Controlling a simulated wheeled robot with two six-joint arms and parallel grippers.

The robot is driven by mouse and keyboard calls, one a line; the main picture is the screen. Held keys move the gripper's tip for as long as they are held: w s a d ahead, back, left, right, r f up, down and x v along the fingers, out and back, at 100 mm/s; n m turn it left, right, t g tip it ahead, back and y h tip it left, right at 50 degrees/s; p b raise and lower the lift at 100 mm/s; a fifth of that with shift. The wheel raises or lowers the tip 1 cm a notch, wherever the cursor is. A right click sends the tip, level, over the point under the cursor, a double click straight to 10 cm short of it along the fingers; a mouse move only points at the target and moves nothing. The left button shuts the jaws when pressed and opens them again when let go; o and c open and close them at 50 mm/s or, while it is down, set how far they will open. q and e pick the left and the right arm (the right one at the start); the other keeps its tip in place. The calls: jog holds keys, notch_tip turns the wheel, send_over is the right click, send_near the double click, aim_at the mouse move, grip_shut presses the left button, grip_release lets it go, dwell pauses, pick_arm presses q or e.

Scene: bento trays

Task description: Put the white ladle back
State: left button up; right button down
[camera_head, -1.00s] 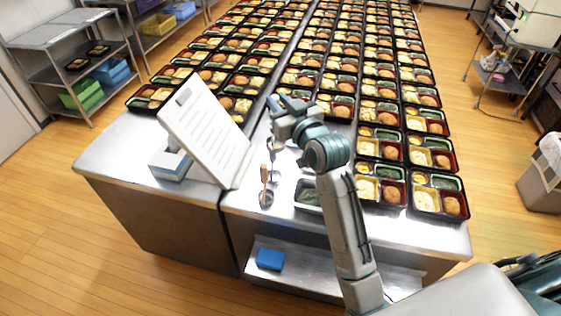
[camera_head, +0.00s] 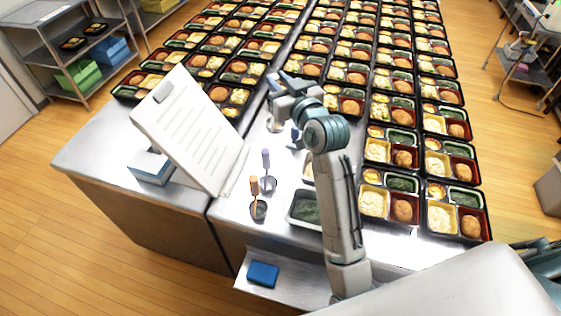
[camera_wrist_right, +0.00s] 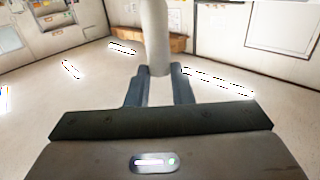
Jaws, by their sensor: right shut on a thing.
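My right gripper (camera_head: 273,82) is above the steel counter, beside the white slanted board. In the right wrist view, its two fingers (camera_wrist_right: 160,88) are shut on the pale handle of the white ladle (camera_wrist_right: 156,35), which stands up between them. The ladle's bowl is hidden in that view. In the head view the held handle is too small to make out. A small round metal piece (camera_head: 275,124) shows below the gripper; I cannot tell whether it is the ladle's bowl. My left gripper is out of view.
An orange-handled ladle (camera_head: 254,187) and a purple-handled ladle (camera_head: 266,160) stand on the counter, near a steel pan of green food (camera_head: 292,217). The white board (camera_head: 184,135) leans at left. Bento trays (camera_head: 424,232) fill the right and back.

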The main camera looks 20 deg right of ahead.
jog(key=b, duration=0.6)
send_over(280, 132)
notch_tip(280, 132, down, 6)
jog(key=shift+f, duration=0.3)
notch_tip(280, 132, down, 5)
jog(key=shift+s+p, duration=0.1)
jog(key=shift+p, duration=0.5)
notch_tip(280, 132, down, 5)
jog(key=shift+r, duration=0.2)
jog(key=shift+f, duration=0.2)
jog(key=c, duration=1.3)
grip_release()
